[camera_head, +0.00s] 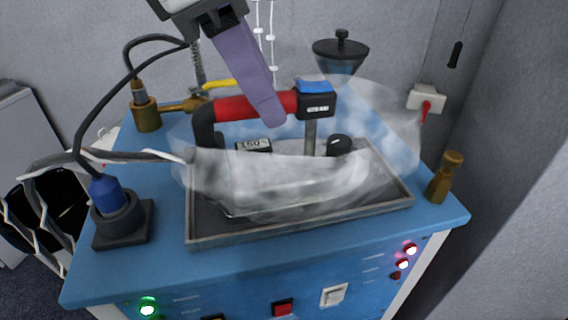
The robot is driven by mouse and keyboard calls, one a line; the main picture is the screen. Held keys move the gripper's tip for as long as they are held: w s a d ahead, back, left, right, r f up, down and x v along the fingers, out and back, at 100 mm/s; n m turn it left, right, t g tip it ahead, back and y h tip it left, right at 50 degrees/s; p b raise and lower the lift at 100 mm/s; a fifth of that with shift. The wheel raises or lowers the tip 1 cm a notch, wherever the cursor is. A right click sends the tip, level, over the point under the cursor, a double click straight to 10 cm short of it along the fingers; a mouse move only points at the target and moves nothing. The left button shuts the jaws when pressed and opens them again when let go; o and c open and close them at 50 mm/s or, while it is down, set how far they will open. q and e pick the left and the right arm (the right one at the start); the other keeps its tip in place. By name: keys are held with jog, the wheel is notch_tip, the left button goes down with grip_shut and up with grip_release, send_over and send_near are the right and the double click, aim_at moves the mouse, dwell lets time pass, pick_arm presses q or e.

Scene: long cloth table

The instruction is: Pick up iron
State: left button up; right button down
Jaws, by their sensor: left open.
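The iron (285,190) lies in a shallow grey tray (330,224) on a blue workstation. It has a red horizontal handle (240,108), a black upright at its left end and a blue-and-black block at its right end. Pale, see-through steam covers much of its body, so its outline is unclear. My left gripper (266,118) reaches down from the top, with a long purple finger overlapping the handle near its right end. It is open. A second finger cannot be made out, and whether the finger touches the handle is unclear. My right gripper is not in view.
The blue workstation (175,267) has a blue-capped connector (108,195) with a cable at left, a brass fitting (146,108) at back left, a dark-lidded funnel (340,57) behind and a brass peg (446,177) at right. Lit buttons are on its front.

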pick_arm(q)
jog(key=x, duration=0.4)
jog(key=shift+w+d+f+p, duration=0.1)
jog(key=shift+w+p, duration=0.25)
jog(key=shift+c, duration=0.4)
grip_shut()
jog(key=shift+r, duration=0.25)
jog(key=shift+w+r, duration=0.1)
